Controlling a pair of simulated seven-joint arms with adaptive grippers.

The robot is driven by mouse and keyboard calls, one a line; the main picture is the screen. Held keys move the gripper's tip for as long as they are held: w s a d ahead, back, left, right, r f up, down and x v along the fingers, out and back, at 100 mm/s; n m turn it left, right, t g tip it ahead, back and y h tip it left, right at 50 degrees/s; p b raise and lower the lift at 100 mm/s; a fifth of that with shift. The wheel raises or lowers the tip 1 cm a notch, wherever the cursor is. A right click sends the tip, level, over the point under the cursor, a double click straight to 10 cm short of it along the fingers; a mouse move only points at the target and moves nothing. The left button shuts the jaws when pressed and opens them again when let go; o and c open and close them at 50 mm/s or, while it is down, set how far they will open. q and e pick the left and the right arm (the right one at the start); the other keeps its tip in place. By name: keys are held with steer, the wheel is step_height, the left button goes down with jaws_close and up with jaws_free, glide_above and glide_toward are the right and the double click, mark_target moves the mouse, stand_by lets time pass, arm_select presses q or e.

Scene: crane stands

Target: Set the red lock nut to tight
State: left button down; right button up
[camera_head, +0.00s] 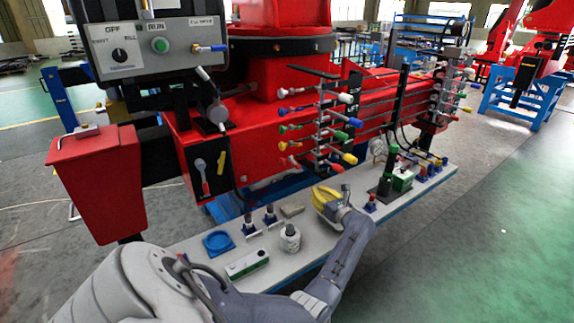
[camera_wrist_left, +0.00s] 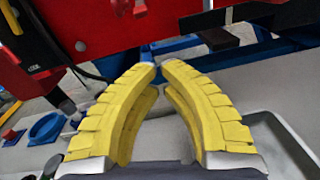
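My left gripper (camera_head: 322,196), with yellow segmented fingers, is over the grey bench, beside the middle of its far edge. In the left wrist view its fingers (camera_wrist_left: 160,68) curve toward each other, with their tips close and nothing seen held between them. A small red part on a blue base (camera_head: 370,203) stands on the bench just right of my left gripper; it may be the red lock nut, but it is too small to tell. More red-topped blue fittings (camera_head: 421,174) stand farther right. My right gripper is not in view.
The grey bench (camera_head: 205,262) carries a blue ring (camera_head: 218,243), a white cylinder (camera_head: 290,238), a green-and-white box (camera_head: 246,264) and a dark post (camera_head: 386,180). A red crane body with colour-tipped levers (camera_head: 320,130) stands behind.

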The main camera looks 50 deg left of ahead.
mark_target(296, 164)
arm_select(q)
steer(key=shift+s+a+f+n+g, duration=0.2)
steer(key=shift+s+a+n+g, duration=0.15)
steer(key=shift+n, duration=0.25)
steer(key=shift+s+a+f+n+g, duration=0.15)
steer(key=shift+s+a+n+g, duration=0.1)
steer(key=shift+a+n, duration=0.3)
steer(key=w+a+r, duration=0.1)
steer(key=a+r, duration=0.2)
steer(key=a, duration=0.5)
steer(key=shift+a, duration=0.35)
steer(key=shift+w+d+h, duration=0.1)
steer(key=shift+w+h, duration=0.05)
steer(key=shift+h, duration=0.15)
